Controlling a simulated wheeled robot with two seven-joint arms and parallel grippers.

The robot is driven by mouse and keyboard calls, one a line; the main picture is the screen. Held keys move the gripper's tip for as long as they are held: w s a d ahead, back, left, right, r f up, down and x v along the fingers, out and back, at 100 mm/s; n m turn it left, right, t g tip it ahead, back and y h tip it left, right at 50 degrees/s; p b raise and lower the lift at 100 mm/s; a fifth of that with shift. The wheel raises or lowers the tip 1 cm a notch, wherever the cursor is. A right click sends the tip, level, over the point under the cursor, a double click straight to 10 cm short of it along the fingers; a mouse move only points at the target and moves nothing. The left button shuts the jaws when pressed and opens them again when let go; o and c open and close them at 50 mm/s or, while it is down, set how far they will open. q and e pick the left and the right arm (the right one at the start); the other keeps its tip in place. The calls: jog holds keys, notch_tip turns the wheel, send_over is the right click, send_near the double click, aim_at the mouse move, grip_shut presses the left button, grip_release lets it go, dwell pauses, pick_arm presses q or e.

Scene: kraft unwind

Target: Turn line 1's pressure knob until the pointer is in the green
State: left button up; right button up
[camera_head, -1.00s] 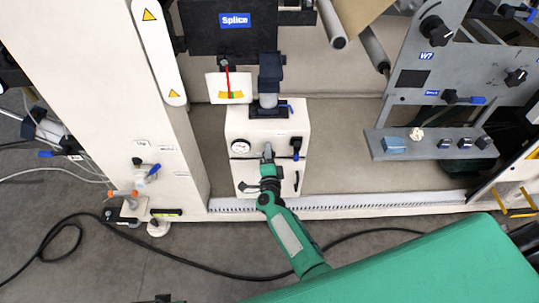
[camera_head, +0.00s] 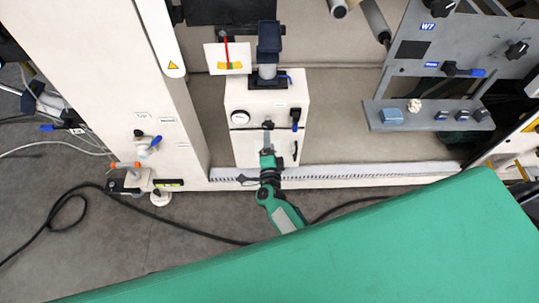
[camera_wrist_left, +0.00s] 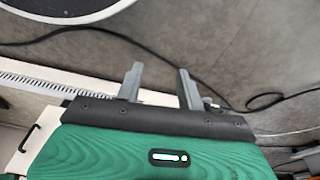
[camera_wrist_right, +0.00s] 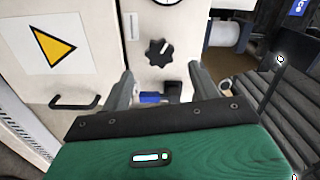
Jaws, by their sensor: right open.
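The white cabinet (camera_head: 243,92) carries a round white gauge (camera_head: 240,118) with a black knob (camera_head: 268,125) to its right. The gauge needle is too small to read here. My right gripper (camera_head: 267,142) is just below the knob. In the right wrist view the ridged black knob (camera_wrist_right: 158,53), with a white mark, lies beyond the open fingers (camera_wrist_right: 163,88), apart from them. The gauge (camera_wrist_right: 166,2) is cut off by the top edge there. My left gripper (camera_wrist_left: 160,83) is open and empty above the floor; it is not in the head view.
A blue-handled valve (camera_head: 295,120) is right of the knob; its blue handle (camera_wrist_right: 151,98) shows between the right fingers. A scale card (camera_head: 215,58) with a red pointer stands above the cabinet. A shelf (camera_head: 430,118) is at right. A black cable (camera_head: 215,238) crosses the floor.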

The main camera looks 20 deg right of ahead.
pick_arm(q)
jog(key=f, duration=0.2)
jog(key=s+f+p, duration=0.1)
jog(key=f, duration=0.1)
jog(key=shift+a, duration=0.3)
pick_arm(e)
jog(key=v, duration=0.6)
